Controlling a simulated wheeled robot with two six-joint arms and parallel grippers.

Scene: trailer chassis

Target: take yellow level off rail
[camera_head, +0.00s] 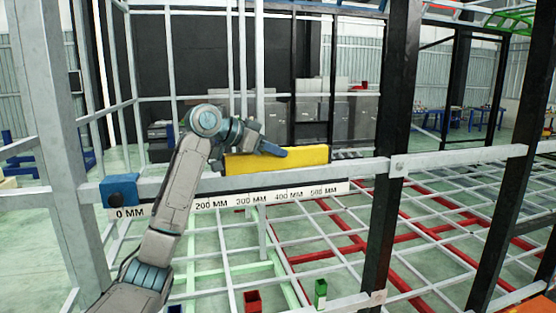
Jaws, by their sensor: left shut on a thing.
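The yellow level (305,157) is a long yellow block at the top of the grey horizontal rail (350,172), near the middle of the view. My left arm comes in from the lower left and reaches over the rail. My left gripper (270,148) is at the upper edge of the level and shut on it. I cannot tell whether the level still touches the rail. The gripper hides part of the level's top edge. My right gripper is not in view.
A blue block (119,190) sits at the rail's left end. A millimetre scale (270,198) runs below the rail. Dark uprights (395,100) stand to the right. Behind and below is an open grid of white and red bars (340,255).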

